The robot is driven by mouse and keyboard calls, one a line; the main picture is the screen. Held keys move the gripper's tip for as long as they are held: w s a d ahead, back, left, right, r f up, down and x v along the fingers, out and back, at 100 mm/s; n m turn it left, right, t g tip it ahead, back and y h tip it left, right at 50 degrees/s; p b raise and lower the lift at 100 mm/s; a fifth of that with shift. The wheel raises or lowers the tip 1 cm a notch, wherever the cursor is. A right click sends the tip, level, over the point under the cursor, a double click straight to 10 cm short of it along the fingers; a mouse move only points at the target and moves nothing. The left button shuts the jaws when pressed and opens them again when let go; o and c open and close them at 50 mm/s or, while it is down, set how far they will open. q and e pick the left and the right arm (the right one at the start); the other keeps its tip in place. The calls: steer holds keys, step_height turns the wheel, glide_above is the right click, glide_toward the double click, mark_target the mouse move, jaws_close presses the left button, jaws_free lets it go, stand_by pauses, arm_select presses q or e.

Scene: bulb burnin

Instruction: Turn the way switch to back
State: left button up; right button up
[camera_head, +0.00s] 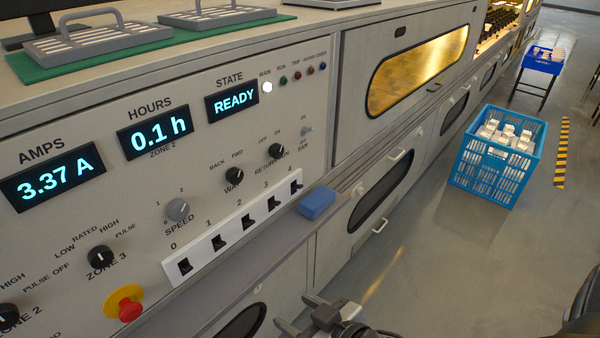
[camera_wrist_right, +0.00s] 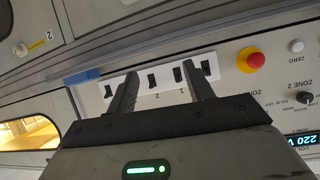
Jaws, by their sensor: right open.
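The way switch (camera_head: 234,176) is a small black rotary knob on the pale control panel in the head view, with BACK marked at its upper left and FWD at its upper right. Which mark it points to is too small to tell. My right gripper (camera_head: 312,318) is at the bottom of the head view, low in front of the panel and well apart from the knob. In the right wrist view my right gripper (camera_wrist_right: 162,82) is open and empty, its two fingers spread before the white switch strip. I cannot make out the way switch there. My left gripper is not in view.
The white strip of black rocker switches (camera_head: 220,242) lies below the knob, with a blue block (camera_head: 317,203) on the ledge to its right. The speed knob (camera_head: 177,209), return knob (camera_head: 275,151) and red emergency button (camera_head: 130,309) are nearby. A blue crate (camera_head: 484,174) stands on the floor.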

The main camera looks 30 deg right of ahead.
steer(key=w+d+r+n+t+y+b, duration=0.1)
steer(key=w+d+r+t, duration=0.3)
steer(key=r, duration=0.5)
steer(key=n+y, duration=0.1)
steer(key=y, duration=0.1)
glide_toward(238, 178)
steer(key=shift+t, duration=0.4)
steer(key=x, duration=0.7)
steer(key=shift+w+a+f, duration=0.15)
steer(key=shift+a+f, duration=0.05)
steer(key=shift+f, duration=0.05)
steer(key=shift+w+a, duration=0.15)
steer(key=shift+w, duration=0.25)
steer(key=c, duration=1)
